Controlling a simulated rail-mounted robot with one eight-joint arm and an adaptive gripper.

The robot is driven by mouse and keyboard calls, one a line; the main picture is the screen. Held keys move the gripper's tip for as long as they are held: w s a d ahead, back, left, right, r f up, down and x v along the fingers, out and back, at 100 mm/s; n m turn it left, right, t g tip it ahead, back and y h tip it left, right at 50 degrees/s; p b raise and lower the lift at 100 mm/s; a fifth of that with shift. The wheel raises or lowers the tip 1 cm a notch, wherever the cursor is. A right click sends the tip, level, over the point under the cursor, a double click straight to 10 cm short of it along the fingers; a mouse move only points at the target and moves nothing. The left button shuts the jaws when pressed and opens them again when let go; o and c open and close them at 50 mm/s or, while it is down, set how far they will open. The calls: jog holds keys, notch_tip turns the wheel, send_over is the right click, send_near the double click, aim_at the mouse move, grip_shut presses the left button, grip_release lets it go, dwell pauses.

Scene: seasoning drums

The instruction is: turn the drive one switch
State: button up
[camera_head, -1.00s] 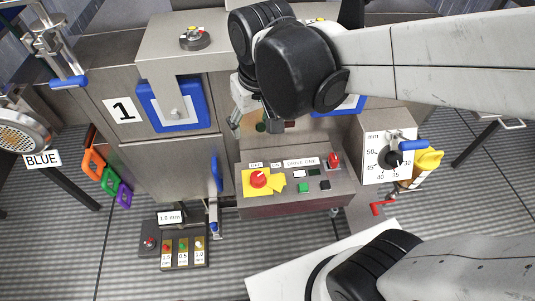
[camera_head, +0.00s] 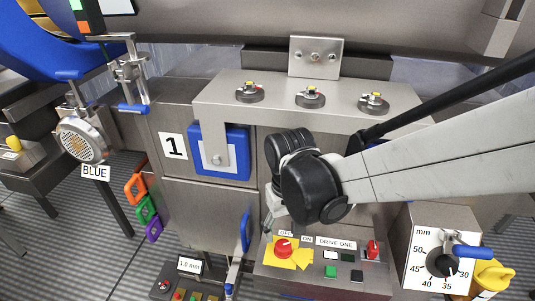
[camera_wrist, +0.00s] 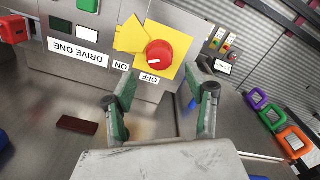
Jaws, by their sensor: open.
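The drive one switch is a round red knob (camera_head: 283,248) on a yellow plate, with OFF and ON labels above it and a DRIVE ONE label (camera_head: 335,243) to the right. The wrist view shows the knob (camera_wrist: 159,53) upside down, its white mark towards the OFF label (camera_wrist: 150,78). My gripper (camera_wrist: 166,88) is open and empty, its two fingers apart with the knob beyond and between their tips. It does not appear to touch the knob. In the head view my gripper is mostly hidden by my black wrist, just above the panel.
A second red knob (camera_head: 373,250) and a green button (camera_head: 330,271) sit right of the switch on the same panel. A blue handle (camera_head: 245,231) stands close on the left. A dial box (camera_head: 425,270) with a blue lever is at the right.

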aim_at(283, 245)
notch_tip(283, 245, down, 7)
jog(key=shift+r+b, duration=0.1)
jog(key=shift+b, duration=1.05)
jog(key=shift+c, duration=0.2)
grip_shut()
